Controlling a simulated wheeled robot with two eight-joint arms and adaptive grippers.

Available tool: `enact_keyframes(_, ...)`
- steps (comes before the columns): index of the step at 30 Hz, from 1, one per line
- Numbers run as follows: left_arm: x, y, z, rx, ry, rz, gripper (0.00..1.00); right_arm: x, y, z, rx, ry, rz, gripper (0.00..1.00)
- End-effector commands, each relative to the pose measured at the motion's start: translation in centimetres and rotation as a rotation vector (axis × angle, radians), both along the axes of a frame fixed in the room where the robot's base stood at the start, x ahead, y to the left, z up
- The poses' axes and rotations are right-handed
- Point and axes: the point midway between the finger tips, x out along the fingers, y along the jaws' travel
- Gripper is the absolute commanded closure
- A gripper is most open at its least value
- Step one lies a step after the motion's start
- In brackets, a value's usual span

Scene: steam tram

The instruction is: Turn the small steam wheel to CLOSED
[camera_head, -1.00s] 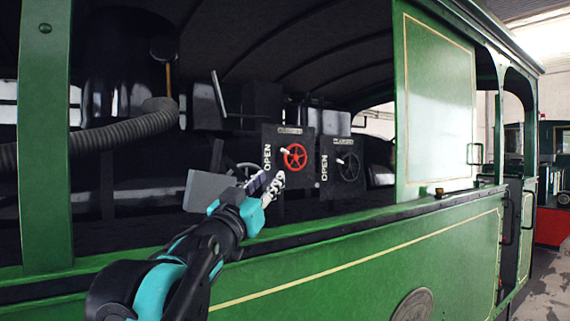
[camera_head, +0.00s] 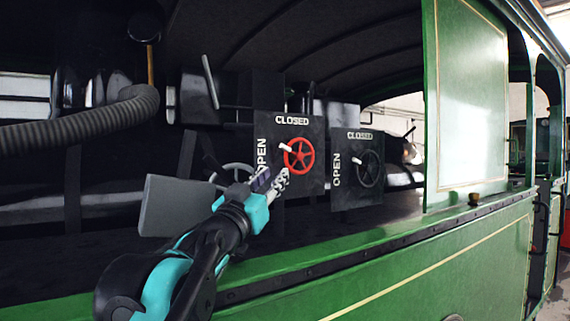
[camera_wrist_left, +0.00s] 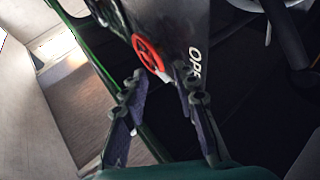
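A red spoked wheel (camera_head: 305,165) sits on a dark panel marked OPEN at its left and CLOSED at its top. Its white handle (camera_head: 286,147) points left, toward OPEN. A black wheel (camera_head: 371,172) sits on a similar panel to the right, its white handle also on the OPEN side. The frames do not name which is the small steam wheel. My left gripper (camera_head: 277,182) is just below and left of the red wheel. In the left wrist view its fingers (camera_wrist_left: 162,74) are apart and empty, with the red wheel (camera_wrist_left: 147,53) beyond the tips. My right gripper is out of view.
The tram's green side wall (camera_head: 380,255) and its dark ledge run below my left arm. A ribbed hose (camera_head: 80,125) is at the left and a green cab panel (camera_head: 470,95) at the right.

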Motion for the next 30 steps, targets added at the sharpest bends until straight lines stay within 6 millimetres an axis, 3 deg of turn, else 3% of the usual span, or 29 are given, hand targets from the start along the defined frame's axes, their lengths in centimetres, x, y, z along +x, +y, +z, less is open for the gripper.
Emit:
enact_keyframes(13,5.6,-2.2,2.6,0.000,0.000,-0.001,0.71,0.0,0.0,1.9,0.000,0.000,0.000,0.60)
enact_keyframes(25,6.4,-2.4,2.8,0.000,0.000,0.000,0.71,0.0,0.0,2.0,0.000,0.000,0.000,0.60)
enact_keyframes(28,6.4,-2.4,2.8,0.000,0.000,0.000,0.98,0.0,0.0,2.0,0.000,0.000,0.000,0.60)
enact_keyframes(30,6.4,-2.4,2.8,0.000,0.000,0.000,1.00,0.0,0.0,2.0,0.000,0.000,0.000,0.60)
